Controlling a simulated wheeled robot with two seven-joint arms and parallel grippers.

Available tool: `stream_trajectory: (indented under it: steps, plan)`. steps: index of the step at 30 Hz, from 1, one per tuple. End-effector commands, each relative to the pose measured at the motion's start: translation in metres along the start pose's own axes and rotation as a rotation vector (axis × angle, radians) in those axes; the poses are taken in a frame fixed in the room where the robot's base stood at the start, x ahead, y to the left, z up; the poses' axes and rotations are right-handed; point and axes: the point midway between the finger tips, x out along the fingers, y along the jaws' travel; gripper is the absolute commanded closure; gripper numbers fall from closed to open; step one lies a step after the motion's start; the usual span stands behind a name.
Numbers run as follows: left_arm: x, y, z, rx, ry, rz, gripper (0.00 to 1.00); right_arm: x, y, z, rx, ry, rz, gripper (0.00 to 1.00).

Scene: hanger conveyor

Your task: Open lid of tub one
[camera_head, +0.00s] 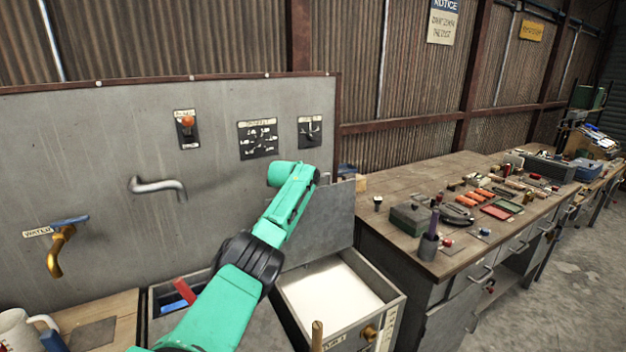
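A grey metal tub (392,297) with a white inside stands at the bottom centre. A label and a brass knob (370,332) are on its front; the label is too small to read surely. A flat grey panel, seemingly its lid (335,222), stands steeply raised at the tub's back edge, so the tub is open. My green arm reaches up from the bottom left and passes in front of the panel's left side. No gripper fingers show, and I cannot tell whether anything of mine touches the panel.
Left of the tub is a compartment with a blue item and a red item (184,291). A cluttered workbench (392,180) stands close on the right.

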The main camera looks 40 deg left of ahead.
Motion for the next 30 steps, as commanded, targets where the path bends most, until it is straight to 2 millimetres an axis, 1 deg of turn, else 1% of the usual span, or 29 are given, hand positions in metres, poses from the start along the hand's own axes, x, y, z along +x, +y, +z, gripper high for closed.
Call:
stream_trajectory:
  steps: [16,17,18,19,30]
  plan:
    - [0.0005,0.0010,0.0004,0.003,-0.001,0.001,1.00,-0.0007,0.0029,0.0040,-0.001,-0.007,0.004,0.60]
    - [0.0005,0.0010,0.0003,0.003,-0.001,0.001,0.74,-0.0007,0.0030,0.0041,-0.001,-0.007,0.004,0.60]
    - [0.0005,0.0010,0.0002,0.002,-0.001,0.001,0.58,-0.0007,0.0030,0.0041,-0.001,-0.007,0.004,0.60]
    - [0.0005,0.0010,0.0003,0.002,-0.001,0.001,0.55,-0.0007,0.0031,0.0042,0.000,-0.007,0.004,0.60]
    - [0.0000,0.0012,0.0008,0.001,0.000,0.001,0.55,0.0001,0.0031,0.0043,0.000,-0.007,0.004,0.60]
